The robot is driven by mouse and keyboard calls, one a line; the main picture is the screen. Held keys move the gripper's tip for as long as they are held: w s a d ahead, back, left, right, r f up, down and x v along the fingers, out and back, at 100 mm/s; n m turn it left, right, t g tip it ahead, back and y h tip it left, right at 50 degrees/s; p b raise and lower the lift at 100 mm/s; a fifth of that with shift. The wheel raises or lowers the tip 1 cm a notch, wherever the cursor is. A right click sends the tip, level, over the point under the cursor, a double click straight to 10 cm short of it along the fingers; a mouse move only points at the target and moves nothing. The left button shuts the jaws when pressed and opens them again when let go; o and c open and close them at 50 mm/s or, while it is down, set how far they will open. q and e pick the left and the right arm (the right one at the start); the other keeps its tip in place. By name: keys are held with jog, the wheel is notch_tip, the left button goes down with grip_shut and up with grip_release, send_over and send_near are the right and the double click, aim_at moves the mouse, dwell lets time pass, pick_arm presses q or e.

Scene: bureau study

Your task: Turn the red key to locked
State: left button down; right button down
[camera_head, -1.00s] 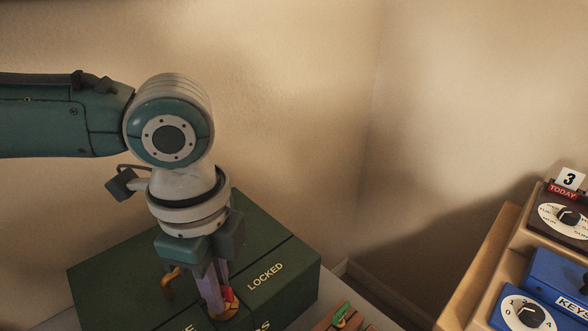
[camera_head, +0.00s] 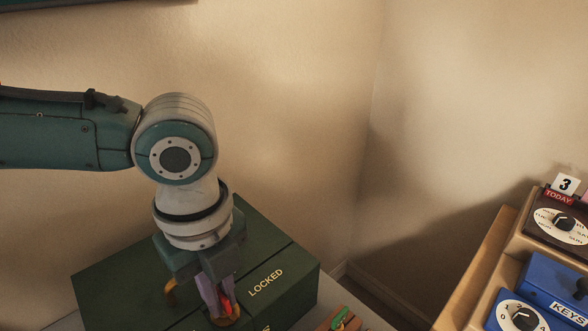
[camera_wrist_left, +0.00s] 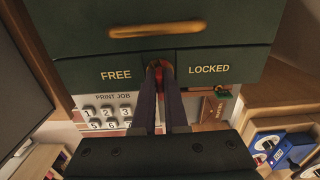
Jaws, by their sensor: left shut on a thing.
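The red key (camera_head: 227,295) sits in a brass-coloured lock on the dark green box (camera_head: 130,283). My left gripper (camera_head: 219,303) comes down from above with its fingers shut on the key. In the left wrist view the red key (camera_wrist_left: 160,72) shows between the two fingertips (camera_wrist_left: 162,80), partly hidden by them. The FREE label (camera_wrist_left: 116,75) is left of the key and the LOCKED label (camera_wrist_left: 209,69) is right of it. The key's exact angle is hard to tell. My right gripper is not in view.
A brass handle (camera_wrist_left: 157,30) is on the green box, close to my gripper. A keypad panel (camera_wrist_left: 105,112) marked PRINT JOB lies below it. Blue dial boxes (camera_head: 545,290) stand on a wooden shelf (camera_head: 480,262) at the right. The wall is close behind.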

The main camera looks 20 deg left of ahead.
pick_arm(q)
jog(key=m, duration=0.4)
dwell(0.3)
